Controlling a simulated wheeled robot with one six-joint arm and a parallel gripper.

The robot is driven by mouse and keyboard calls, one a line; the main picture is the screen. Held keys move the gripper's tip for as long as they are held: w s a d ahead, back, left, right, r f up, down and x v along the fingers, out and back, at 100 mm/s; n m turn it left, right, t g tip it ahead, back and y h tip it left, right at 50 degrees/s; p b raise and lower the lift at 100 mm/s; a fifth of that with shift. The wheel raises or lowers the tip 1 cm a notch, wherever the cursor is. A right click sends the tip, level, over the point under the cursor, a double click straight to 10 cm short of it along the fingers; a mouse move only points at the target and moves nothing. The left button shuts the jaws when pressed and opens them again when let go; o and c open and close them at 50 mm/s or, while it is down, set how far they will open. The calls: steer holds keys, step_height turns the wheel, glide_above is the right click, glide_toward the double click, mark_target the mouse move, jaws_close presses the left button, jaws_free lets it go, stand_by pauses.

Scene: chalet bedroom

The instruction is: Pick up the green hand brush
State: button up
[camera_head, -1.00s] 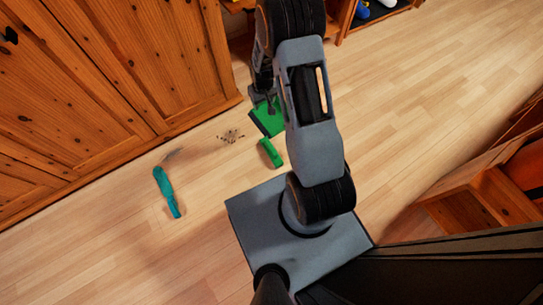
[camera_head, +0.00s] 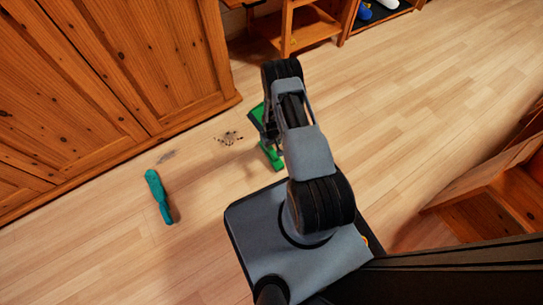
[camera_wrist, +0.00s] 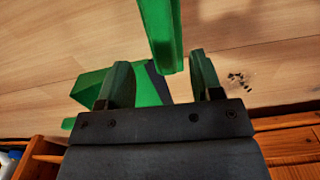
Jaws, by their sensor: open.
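A long green piece (camera_wrist: 161,35), which looks like the hand brush or a handle, lies on the floor. In the head view it shows (camera_head: 272,158) just left of my arm. My gripper (camera_wrist: 158,62) is open, its fingers on either side of this piece's near end in the wrist view. I cannot tell whether they touch it. A green dustpan (camera_wrist: 90,84) with a dark edge lies behind the fingers, and is partly hidden by my arm in the head view (camera_head: 257,116).
A teal, bottle-like object (camera_head: 160,197) lies on the floor at left. A patch of dark crumbs (camera_head: 229,138) lies near the wooden cabinet (camera_head: 120,70). Wooden shelving (camera_head: 305,30) stands at the back, and wooden furniture (camera_head: 490,195) at right. The floor right of my arm is clear.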

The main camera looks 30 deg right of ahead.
mark_target(271, 149)
steer(key=shift+a+f+b, duration=0.2)
steer(key=shift+f+b, duration=1.65)
steer(key=shift+f, duration=1.4)
steer(key=shift+r, duration=0.1)
steer(key=shift+c, duration=0.4)
steer(key=c, duration=1)
steer(key=shift+r, duration=0.1)
